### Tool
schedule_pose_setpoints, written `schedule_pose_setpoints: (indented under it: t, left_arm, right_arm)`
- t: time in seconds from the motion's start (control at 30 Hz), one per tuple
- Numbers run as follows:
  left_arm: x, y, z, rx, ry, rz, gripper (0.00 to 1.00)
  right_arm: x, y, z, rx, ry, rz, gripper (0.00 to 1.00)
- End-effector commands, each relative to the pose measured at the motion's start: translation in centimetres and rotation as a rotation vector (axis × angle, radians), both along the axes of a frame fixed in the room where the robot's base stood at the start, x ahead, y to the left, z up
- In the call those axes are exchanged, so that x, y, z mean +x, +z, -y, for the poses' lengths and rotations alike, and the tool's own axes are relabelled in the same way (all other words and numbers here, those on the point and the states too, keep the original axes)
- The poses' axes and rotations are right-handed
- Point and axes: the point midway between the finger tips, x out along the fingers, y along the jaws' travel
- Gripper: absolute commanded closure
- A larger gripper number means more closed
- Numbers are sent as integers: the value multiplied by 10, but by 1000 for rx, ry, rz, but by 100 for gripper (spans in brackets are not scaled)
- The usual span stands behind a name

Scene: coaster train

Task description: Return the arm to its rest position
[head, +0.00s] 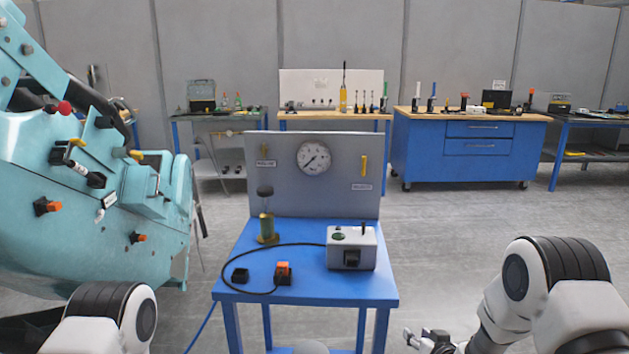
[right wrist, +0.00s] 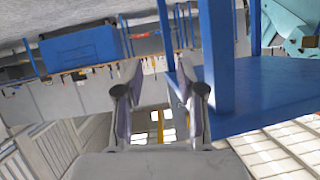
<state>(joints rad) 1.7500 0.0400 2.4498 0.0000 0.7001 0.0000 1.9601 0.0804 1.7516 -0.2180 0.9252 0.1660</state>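My right gripper (head: 424,341) is low at the bottom of the head view, to the right of the blue table (head: 310,288) and apart from it. In the right wrist view its two fingers (right wrist: 160,92) stand apart with nothing between them, so it is open and empty. That view is turned over, and the blue table's underside and leg (right wrist: 217,60) show close beside the fingers. My right arm (head: 556,275) is bent at the lower right. My left arm (head: 112,312) shows only a joint at the lower left; its gripper is out of view.
A gauge panel (head: 313,175) rises behind. A teal machine (head: 85,210) fills the left. Open floor (head: 450,230) lies right.

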Motion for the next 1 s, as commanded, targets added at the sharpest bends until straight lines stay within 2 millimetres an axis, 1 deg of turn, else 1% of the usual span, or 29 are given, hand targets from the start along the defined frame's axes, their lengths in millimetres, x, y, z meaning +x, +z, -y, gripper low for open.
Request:
schedule_pose_setpoints:
  t: [0.03, 0.07, 0.1, 0.17, 0.2, 0.23, 0.27, 0.3, 0.37, 0.4, 0.5, 0.53, 0.6, 0.67, 1.0]
  left_arm:
    - [0, 9, 0, 0, 0, 0, 45]
    - [0, 11, 0, 0, 0, 0, 45]
    - [0, 13, 0, 0, 0, 0, 45]
    - [0, 17, 0, 0, 0, 0, 45]
    - [0, 20, 0, 0, 0, 0, 45]
    - [0, 22, 0, 0, 0, 0, 45]
    - [0, 23, 0, 0, 0, 0, 45]
    - [0, 25, 0, 0, 0, 0, 45]
    - [0, 27, 0, 0, 0, 0, 45]
    - [0, 28, 0, 0, 0, 0, 45]
    - [0, 26, 0, 0, 0, 0, 45]
    - [0, 26, 0, 0, 0, 0, 45]
    - [0, 26, 0, 0, 0, 0, 45]
    - [0, 26, 0, 0, 0, 0, 45]
    - [0, 26, 0, 0, 0, 0, 45]
  right_arm:
    - [-33, -29, -2, -2, -4, -100, 61]
    - [-54, -47, -3, -5, -7, -160, 61]
    - [-84, -69, -4, -9, -11, -242, 61]
    - [-132, -97, -5, -17, -16, -364, 61]
    - [-165, -113, -6, -23, -19, -447, 61]
    - [-190, -122, -6, -28, -23, -509, 61]
    - [-217, -131, -6, -35, -24, -573, 61]
    - [-253, -139, -6, -44, -26, -657, 61]
    - [-306, -146, -6, -59, -29, -782, 61]
    - [-338, -146, -5, -70, -31, -858, 61]
    - [-401, -139, -2, -95, -33, -1013, 61]
    - [-414, -135, -2, -101, -32, -1047, 61]
    - [-435, -130, 0, -112, -33, -1102, 61]
    - [-442, -128, 1, -123, -28, -1126, 61]
    - [-441, -129, 1, -131, -15, -1127, 61]
